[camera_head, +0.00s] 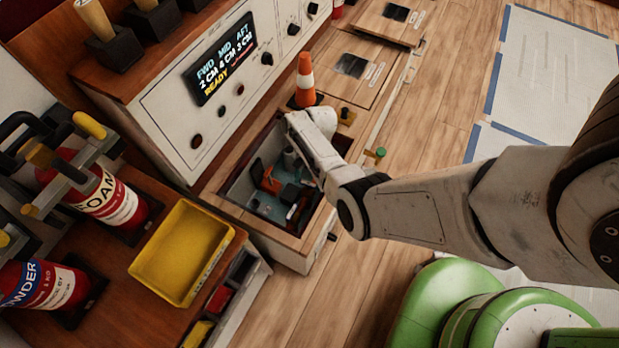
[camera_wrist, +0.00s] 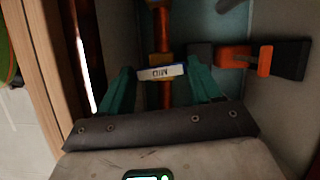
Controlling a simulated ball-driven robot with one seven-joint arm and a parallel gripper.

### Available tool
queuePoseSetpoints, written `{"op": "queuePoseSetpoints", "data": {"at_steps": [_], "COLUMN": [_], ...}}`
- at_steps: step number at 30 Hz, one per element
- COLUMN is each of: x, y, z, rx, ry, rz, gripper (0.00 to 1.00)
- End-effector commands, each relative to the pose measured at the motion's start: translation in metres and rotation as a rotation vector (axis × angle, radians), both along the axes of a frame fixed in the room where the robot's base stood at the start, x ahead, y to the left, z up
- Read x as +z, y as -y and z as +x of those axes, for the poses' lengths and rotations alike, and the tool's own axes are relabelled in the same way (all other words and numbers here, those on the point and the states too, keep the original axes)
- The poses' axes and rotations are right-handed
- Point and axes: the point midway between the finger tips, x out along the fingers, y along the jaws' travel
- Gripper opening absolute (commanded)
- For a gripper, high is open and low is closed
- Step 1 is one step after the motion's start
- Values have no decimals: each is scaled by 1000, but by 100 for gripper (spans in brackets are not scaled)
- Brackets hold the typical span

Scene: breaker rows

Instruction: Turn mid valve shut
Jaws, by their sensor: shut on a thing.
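In the wrist view a pale tag reading MID, upside down, (camera_wrist: 161,72) sits across an upright orange-brown pipe (camera_wrist: 161,35). My gripper (camera_wrist: 161,84) has its two teal fingers on either side of this tagged mid valve and is shut on it. The valve's handle is mostly hidden, and I cannot tell its angle. In the head view my arm reaches into an open floor well (camera_head: 239,189), where the gripper is largely hidden. An orange and black handle (camera_head: 266,178) stands in the well; it also shows right of the fingers in the wrist view (camera_wrist: 262,57).
A panel display (camera_head: 222,60) reads FWD 2 CM, MID 4 CM, AFT 3 CM, READY. An orange cone (camera_head: 305,80) stands beside the well. A yellow tray (camera_head: 183,252) and fire extinguishers (camera_head: 100,195) are at left. The well's wooden rim (camera_wrist: 42,70) lies close left of the gripper.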

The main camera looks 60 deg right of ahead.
Motion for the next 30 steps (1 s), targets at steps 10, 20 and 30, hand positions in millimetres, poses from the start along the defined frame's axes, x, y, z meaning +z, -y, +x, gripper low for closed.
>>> {"op": "queuePoseSetpoints", "data": {"at_steps": [10, 20, 30], "x": [0, 0, 1], "y": [0, -2, -4], "z": [3, 5, 7], "rx": [294, 609, 933], "ry": [0, -1, 0], "rz": [-1, -2, -3], "gripper": [33, 33, 33]}}
